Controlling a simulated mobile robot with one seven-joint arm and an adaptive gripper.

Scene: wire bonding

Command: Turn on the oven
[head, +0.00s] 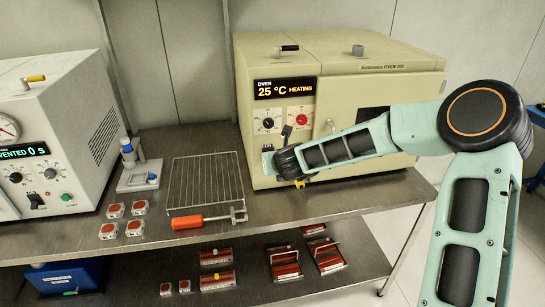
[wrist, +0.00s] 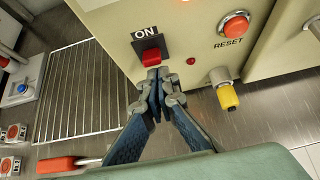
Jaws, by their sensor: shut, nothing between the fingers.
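The beige oven (head: 340,55) stands on the metal bench in the head view, and its display reads "OVEN 25 °C HEATING". In the wrist view, its red ON rocker switch (wrist: 151,58) sits on a black plate beneath the "ON" label. My gripper (wrist: 157,75) is shut and empty, with its fingertips right at the lower edge of the switch; I cannot tell whether they touch it. In the head view my gripper (head: 298,181) is at the lower left of the oven front, largely hidden by my arm, and the switch is hidden there.
A wire rack (head: 205,178) and a red-handled tool (head: 203,220) lie left of the oven. A red RESET button (wrist: 236,25) and a yellow-tipped fitting (wrist: 228,97) are right of the switch. A white vacuum machine (head: 65,130) stands at the far left.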

